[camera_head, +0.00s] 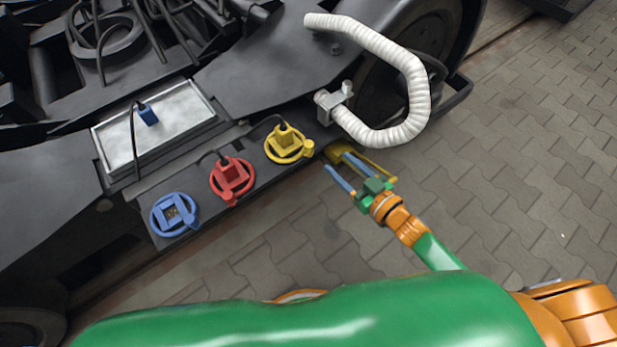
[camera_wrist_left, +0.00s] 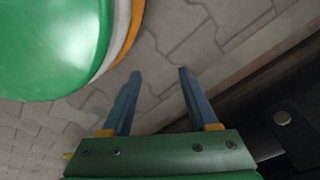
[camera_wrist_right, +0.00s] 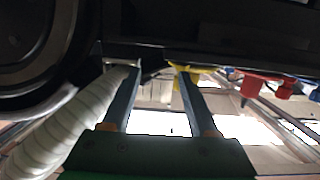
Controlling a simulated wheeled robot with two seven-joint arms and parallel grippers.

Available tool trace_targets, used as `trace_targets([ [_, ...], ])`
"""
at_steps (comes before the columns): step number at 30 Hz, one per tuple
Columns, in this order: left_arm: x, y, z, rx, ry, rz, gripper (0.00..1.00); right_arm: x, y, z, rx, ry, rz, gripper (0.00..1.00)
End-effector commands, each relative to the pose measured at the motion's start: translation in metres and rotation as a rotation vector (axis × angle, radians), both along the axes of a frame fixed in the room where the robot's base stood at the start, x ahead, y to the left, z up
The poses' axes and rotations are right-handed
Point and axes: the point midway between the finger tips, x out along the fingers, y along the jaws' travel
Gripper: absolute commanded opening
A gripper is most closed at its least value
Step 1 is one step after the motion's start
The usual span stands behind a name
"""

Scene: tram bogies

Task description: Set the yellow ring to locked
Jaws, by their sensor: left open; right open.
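The yellow ring (camera_head: 270,154) encircles a yellow square plug (camera_head: 284,136) on the dark side panel, with its tab (camera_head: 309,149) pointing right. My right gripper (camera_head: 336,161) is open, its two blue fingers apart, just right of and below the tab in the head view. In the right wrist view a yellow part (camera_wrist_right: 180,74) shows at the tip of the right-hand finger of this gripper (camera_wrist_right: 157,70); I cannot tell contact. A yellow piece (camera_head: 379,167) also shows behind the fingers. My left gripper (camera_wrist_left: 160,72) is open and empty over paving, outside the head view.
A white corrugated hose (camera_head: 413,88) curves close above the right gripper, ending at a grey bracket (camera_head: 338,103). Paving (camera_head: 520,150) at right is clear.

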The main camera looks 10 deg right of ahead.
Motion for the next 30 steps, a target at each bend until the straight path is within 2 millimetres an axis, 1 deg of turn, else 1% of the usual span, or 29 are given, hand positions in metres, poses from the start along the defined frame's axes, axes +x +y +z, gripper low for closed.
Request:
trace_targets([
  [1,0.004,0.000,-0.034,0.001,-0.005,0.002,0.60,0.001,0.011,-0.013,0.029,-0.056,0.053,0.60],
  [3,0.008,0.000,-0.040,0.002,-0.011,0.003,0.60,-0.001,0.023,0.002,0.067,-0.106,0.112,0.60],
  [5,0.010,0.000,-0.040,0.001,-0.012,0.004,0.60,-0.001,0.030,0.012,0.086,-0.129,0.140,0.60],
  [7,0.012,-0.001,-0.038,0.000,-0.013,0.005,0.60,0.003,0.036,0.018,0.094,-0.140,0.152,0.60],
  [9,0.014,-0.003,-0.036,-0.003,-0.014,0.004,0.60,0.014,0.045,0.021,0.096,-0.142,0.152,0.60],
  [15,0.022,-0.010,-0.035,-0.013,-0.014,0.004,0.60,0.044,0.067,0.020,0.093,-0.138,0.149,0.60],
  [19,0.023,-0.012,-0.034,-0.016,-0.014,0.004,0.60,0.053,0.074,0.021,0.093,-0.136,0.148,0.60],
  [25,0.024,-0.012,-0.033,-0.016,-0.014,0.004,0.60,0.054,0.075,0.021,0.092,-0.134,0.147,0.60],
  [26,0.024,-0.012,-0.033,-0.016,-0.014,0.004,0.60,0.054,0.075,0.021,0.092,-0.134,0.147,0.57],
  [27,0.024,-0.012,-0.033,-0.016,-0.014,0.004,0.60,0.054,0.075,0.021,0.092,-0.134,0.147,0.47],
  [29,0.024,-0.012,-0.033,-0.016,-0.014,0.004,0.60,0.054,0.074,0.021,0.092,-0.134,0.147,0.30],
  [30,0.024,-0.012,-0.033,-0.016,-0.014,0.004,0.60,0.054,0.074,0.021,0.092,-0.134,0.147,0.20],
])
